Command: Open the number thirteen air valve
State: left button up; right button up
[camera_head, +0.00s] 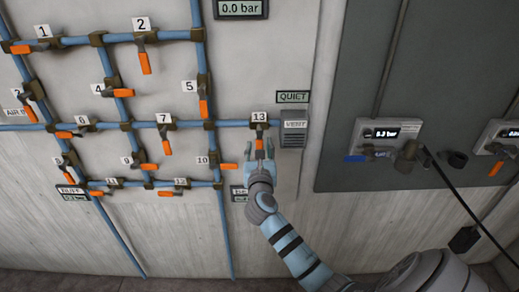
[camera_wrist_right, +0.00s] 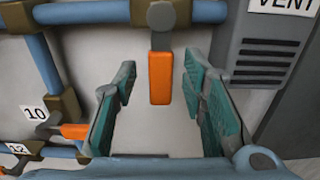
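The number 13 valve has an orange handle (camera_wrist_right: 161,78) that hangs straight down, across the horizontal blue pipe (camera_wrist_right: 85,12). In the head view its label (camera_head: 259,117) sits above the valve and the handle (camera_head: 260,143) shows just above my right gripper (camera_head: 259,160). In the wrist view my right gripper (camera_wrist_right: 158,88) is open, with one teal finger on each side of the handle's line. Gaps show between the handle and both fingers. How far the handle reaches in depth between them I cannot tell. My left gripper is not in view.
A grey vent box (camera_head: 293,133) stands close to the right of valve 13. Valve 10 (camera_head: 228,165) has its orange handle just left of my gripper. Several other numbered valves fill the pipe grid to the left. A pressure display (camera_head: 241,9) reads 0.0 bar.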

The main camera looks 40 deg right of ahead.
jog(key=shift+c, duration=0.4)
grip_shut()
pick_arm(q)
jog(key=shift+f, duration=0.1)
